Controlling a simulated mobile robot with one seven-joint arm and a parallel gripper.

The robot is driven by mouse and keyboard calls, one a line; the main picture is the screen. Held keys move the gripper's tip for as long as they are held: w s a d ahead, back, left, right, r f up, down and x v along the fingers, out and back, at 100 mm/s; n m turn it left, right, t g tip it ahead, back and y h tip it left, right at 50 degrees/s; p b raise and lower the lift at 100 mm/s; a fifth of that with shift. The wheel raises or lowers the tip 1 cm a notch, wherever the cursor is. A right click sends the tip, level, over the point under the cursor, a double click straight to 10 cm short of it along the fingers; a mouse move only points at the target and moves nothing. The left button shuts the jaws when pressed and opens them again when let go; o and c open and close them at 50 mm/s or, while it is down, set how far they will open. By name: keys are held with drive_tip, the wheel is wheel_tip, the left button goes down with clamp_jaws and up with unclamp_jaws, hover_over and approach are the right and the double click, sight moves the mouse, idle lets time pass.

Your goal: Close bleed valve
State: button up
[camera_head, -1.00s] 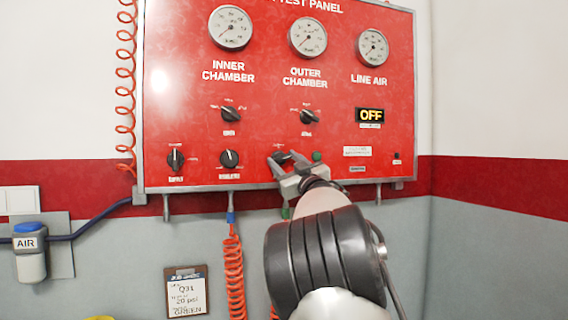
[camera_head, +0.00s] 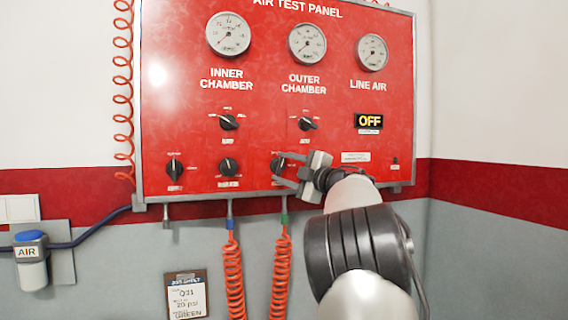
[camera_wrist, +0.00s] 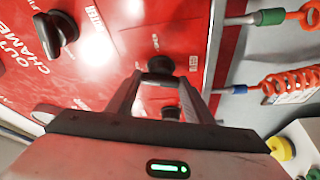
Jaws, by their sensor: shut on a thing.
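The red air test panel (camera_head: 330,140) hangs on the wall.
Black supply (camera_head: 174,168) and regulator (camera_head: 228,167) knobs sit left of the held one. The outer chamber knob (camera_head: 306,123) is above. Gauges line the top. An OFF display (camera_head: 369,121) is at right. Orange coiled hoses (camera_head: 281,275) hang below.

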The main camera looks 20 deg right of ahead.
drive_tip(key=shift+r+n+g+p, duration=0.15)
drive_tip(key=shift+n+g+p, duration=0.7)
drive_tip(key=shift+n, duration=0.75)
drive_tip(key=o, duration=1)
drive_tip(key=shift+o, duration=0.2)
drive_tip(key=b+v, duration=0.3)
drive_tip(key=v, duration=1.4)
drive_tip(key=shift+s+b, duration=0.3)
drive_tip(key=shift+b, duration=0.05)
